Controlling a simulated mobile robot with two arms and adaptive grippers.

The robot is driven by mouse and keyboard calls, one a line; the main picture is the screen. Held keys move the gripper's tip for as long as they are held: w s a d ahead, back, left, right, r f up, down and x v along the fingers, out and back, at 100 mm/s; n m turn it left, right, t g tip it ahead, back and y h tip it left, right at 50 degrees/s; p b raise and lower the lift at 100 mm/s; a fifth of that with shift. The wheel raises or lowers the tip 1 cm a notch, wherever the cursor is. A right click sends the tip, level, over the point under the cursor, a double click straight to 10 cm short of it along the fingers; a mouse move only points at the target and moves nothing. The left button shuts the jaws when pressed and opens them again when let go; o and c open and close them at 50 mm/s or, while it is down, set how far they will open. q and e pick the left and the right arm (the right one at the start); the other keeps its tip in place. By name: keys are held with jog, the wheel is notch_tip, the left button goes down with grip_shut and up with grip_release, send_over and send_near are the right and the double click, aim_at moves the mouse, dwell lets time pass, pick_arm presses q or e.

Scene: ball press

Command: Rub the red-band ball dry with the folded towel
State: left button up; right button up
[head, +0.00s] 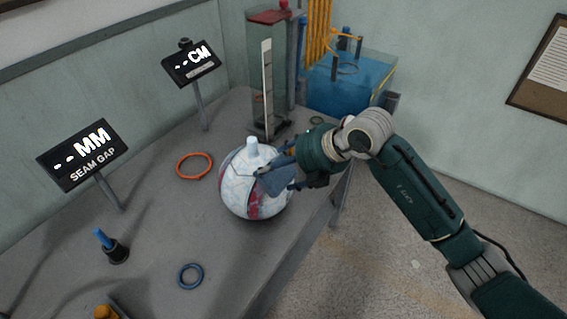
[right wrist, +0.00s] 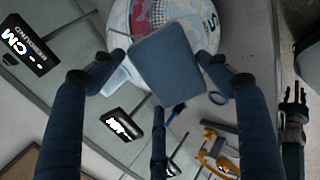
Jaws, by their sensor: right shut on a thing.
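The ball (head: 238,188) is white with a red band and sits on the grey table. A pale stub stands on its top. My right gripper (head: 285,177) is at the ball's right side. It is shut on the folded towel (head: 276,182), a blue-grey pad that lies against or just in front of the ball; I cannot tell if they touch. In the right wrist view the towel (right wrist: 167,65) sits between the fingers and covers part of the ball (right wrist: 190,12). A dark shape at that view's right edge looks like my left gripper (right wrist: 293,95); its fingers are too small to judge.
An orange ring (head: 194,154) and a blue ring (head: 190,264) lie on the table. A blue-handled tool (head: 115,250) stands at left. Two signs (head: 82,153) stand behind. A clear column (head: 266,85) and a blue water tank (head: 350,80) are at the back.

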jog(key=shift+w+d, duration=0.9)
jog(key=shift+w, duration=0.3)
jog(key=shift+s+a, duration=0.1)
jog(key=shift+s, duration=0.05)
jog(key=shift+s+a, duration=0.8)
jog(key=shift+s, duration=0.25)
jog(key=shift+w+d, duration=0.9)
jog(key=shift+w, duration=0.3)
jog(key=shift+s+a+p, duration=0.2)
jog(key=shift+s+a, duration=0.25)
jog(key=shift+s, duration=0.15)
jog(key=shift+s+a+p, duration=0.2)
jog(key=shift+s+a, duration=0.2)
jog(key=shift+s, duration=0.2)
jog(key=shift+w+d+b, duration=0.15)
jog(key=shift+w+d, duration=0.3)
jog(key=shift+w, duration=0.15)
jog(key=shift+w+d+b, duration=0.15)
jog(key=shift+w+d, duration=0.25)
jog(key=shift+w, duration=0.2)
jog(key=shift+s+a+p, duration=0.25)
jog(key=shift+s+a, duration=0.2)
jog(key=shift+s, duration=0.15)
jog(key=shift+s+a+p, duration=0.2)
jog(key=shift+s+a, duration=0.2)
jog(key=shift+s, duration=0.2)
